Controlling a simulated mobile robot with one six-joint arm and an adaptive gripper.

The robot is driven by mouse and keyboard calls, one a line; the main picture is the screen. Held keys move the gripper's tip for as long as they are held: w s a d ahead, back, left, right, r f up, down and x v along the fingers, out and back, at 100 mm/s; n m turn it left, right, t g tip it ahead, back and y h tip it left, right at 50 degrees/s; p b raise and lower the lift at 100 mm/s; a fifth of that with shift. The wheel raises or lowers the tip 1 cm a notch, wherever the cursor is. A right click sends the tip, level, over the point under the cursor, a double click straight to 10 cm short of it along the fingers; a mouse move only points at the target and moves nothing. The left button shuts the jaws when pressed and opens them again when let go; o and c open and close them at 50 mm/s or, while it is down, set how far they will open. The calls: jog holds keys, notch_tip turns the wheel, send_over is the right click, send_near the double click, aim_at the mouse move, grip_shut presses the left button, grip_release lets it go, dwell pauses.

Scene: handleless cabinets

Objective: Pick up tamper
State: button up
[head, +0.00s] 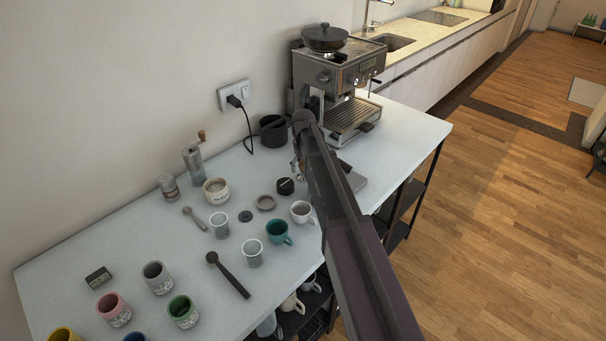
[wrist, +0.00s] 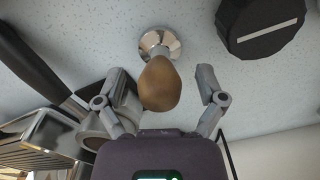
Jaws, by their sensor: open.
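The tamper, with a brown rounded wooden handle (wrist: 160,84) and a round chrome base (wrist: 158,42), stands on the pale counter in the wrist view. My gripper (wrist: 162,76) is open, with one finger on each side of the wooden handle and a gap visible on both sides. Nothing is held. In the head view my arm covers most of the area around the tamper, so the fingers cannot be made out clearly there.
A black round object with a white line (wrist: 262,24) lies close to the right finger; it also shows in the head view (head: 285,186). A black handle (wrist: 38,65) and metal parts lie on the left. The espresso machine (head: 335,75) stands behind; several cups crowd the counter (head: 120,240).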

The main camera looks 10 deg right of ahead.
grip_shut()
jog(key=shift+r, duration=0.15)
dwell(0.4)
notch_tip(320, 180, up, 10)
jog(key=p, duration=1)
dwell(0.5)
